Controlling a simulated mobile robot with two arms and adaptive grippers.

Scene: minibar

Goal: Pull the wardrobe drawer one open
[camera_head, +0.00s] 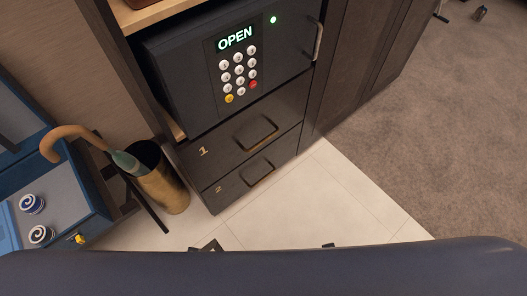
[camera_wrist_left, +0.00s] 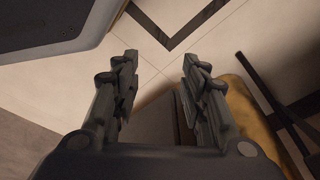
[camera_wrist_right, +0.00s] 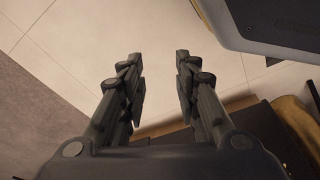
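The drawer marked 1 (camera_head: 243,130) is a dark panel with a black bar handle (camera_head: 256,132), below the safe. It looks shut, flush with the drawer marked 2 (camera_head: 254,171) beneath it. In the head view only small dark tips of my grippers show above my body's edge, below the drawers and apart from them. In the left wrist view my left gripper (camera_wrist_left: 158,68) is open and empty, over pale tiles. In the right wrist view my right gripper (camera_wrist_right: 156,68) is open and empty, with a dark surface (camera_wrist_right: 255,135), perhaps the cabinet, behind its right finger.
A safe (camera_head: 230,65) reading OPEN sits above the drawers. A golden umbrella stand (camera_head: 163,178) with an umbrella (camera_head: 80,135) stands left of them, beside a blue case (camera_head: 60,190). Pale tiled floor (camera_head: 315,195) in front is clear; carpet (camera_head: 435,120) lies right.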

